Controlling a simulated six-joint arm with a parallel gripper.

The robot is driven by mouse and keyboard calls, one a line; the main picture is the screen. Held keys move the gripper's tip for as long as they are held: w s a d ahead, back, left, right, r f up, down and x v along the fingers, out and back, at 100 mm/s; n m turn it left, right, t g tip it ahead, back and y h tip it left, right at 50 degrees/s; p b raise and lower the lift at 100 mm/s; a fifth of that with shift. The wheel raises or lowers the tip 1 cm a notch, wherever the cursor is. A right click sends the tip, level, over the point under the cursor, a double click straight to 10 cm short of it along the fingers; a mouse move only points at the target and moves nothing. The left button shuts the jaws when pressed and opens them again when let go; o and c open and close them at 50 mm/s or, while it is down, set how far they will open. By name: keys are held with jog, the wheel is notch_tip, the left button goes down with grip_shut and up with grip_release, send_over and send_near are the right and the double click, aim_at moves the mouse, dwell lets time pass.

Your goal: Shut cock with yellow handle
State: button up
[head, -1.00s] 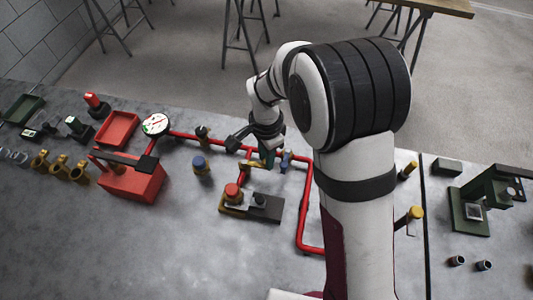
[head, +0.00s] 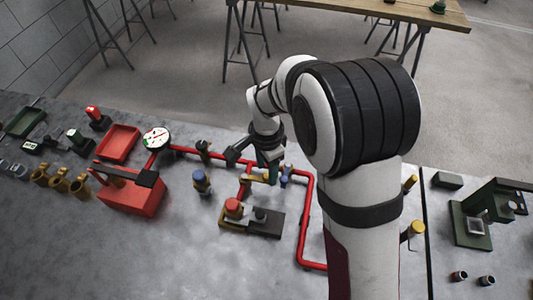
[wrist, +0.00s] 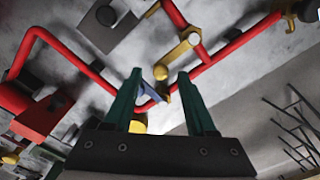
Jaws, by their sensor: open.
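The cock with the yellow handle (head: 257,179) sits on the red pipe near the middle of the bench in the head view. In the wrist view its yellow handle (wrist: 182,48) lies slantwise just beyond the fingertips, with its lower end between the green fingers. My gripper (head: 270,165) is above the pipe beside this cock. The wrist view shows my gripper (wrist: 160,76) open, with nothing clearly held. Whether a finger touches the handle cannot be told. A blue handle (head: 286,171) is close by on the right and shows near the left finger in the wrist view (wrist: 147,90).
The red pipe (head: 309,210) runs around the cock. A gauge (head: 157,138) and red box (head: 130,192) are farther left. The front of the bench is clear.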

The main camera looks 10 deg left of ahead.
aim_at(266, 175)
notch_tip(266, 175, up, 14)
jog(key=shift+r, duration=0.25)
jog(key=s+d+r+n, duration=0.1)
jog(key=s+d+r, duration=0.1)
jog(key=s+d, duration=0.7)
jog(key=s+d+f+n+y, duration=0.1)
jog(key=s+d, duration=0.2)
jog(key=s, duration=0.3)
jog(key=s+d+f+n, duration=0.1)
jog(key=s+d+f, duration=0.1)
jog(key=s, duration=0.4)
jog(key=shift+s+d+f+n+y, duration=0.3)
jog(key=shift+d+y, duration=0.1)
jog(key=shift+d, duration=0.4)
